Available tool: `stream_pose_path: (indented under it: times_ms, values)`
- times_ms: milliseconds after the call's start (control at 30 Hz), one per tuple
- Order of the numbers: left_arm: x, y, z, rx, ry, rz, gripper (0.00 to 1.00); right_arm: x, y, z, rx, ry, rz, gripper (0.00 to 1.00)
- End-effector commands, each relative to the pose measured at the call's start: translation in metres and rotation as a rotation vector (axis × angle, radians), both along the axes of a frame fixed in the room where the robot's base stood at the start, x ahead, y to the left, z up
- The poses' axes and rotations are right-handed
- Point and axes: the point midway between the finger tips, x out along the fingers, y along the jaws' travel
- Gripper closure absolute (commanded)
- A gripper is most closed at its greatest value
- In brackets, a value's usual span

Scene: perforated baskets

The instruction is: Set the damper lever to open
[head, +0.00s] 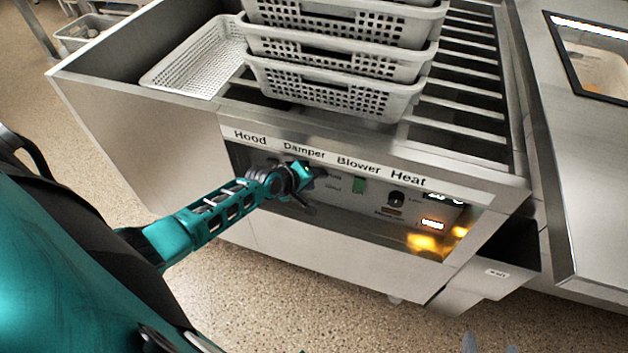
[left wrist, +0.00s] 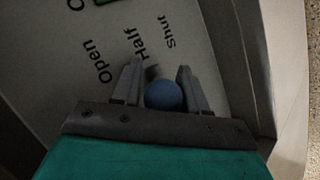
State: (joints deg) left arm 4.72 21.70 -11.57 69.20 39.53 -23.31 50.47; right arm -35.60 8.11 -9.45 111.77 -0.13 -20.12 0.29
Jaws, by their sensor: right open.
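The damper lever shows in the left wrist view as a blue ball knob (left wrist: 163,96) with a short dark stem behind it. The panel by it reads Open, Half and Shut. The stem's end lies near Half and Shut, away from Open; its exact setting is hard to tell. My left gripper (left wrist: 160,85) is open, one finger on each side of the knob, with a gap on the left and the right finger close to it. In the head view my left gripper (head: 303,178) is at the panel under the Damper label (head: 304,152) and hides the lever.
Stacked white perforated baskets (head: 335,85) stand on the slatted top above. My right gripper (head: 490,348) barely shows at the bottom edge, clear of the machine.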

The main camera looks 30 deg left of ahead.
Motion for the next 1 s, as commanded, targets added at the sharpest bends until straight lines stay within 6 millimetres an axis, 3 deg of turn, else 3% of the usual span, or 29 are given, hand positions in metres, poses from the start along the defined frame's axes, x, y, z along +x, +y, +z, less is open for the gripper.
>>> stream_pose_path:
  times_ms: [433,1000]
  values:
    - [-0.006,-0.003,0.006,-0.006,-0.001,-0.005,0.47,0.0,0.003,0.007,0.002,-0.002,0.006,0.31]
    - [-0.085,0.014,0.075,-0.002,0.003,-0.003,0.47,-0.002,-0.003,0.043,-0.006,-0.004,-0.001,0.31]
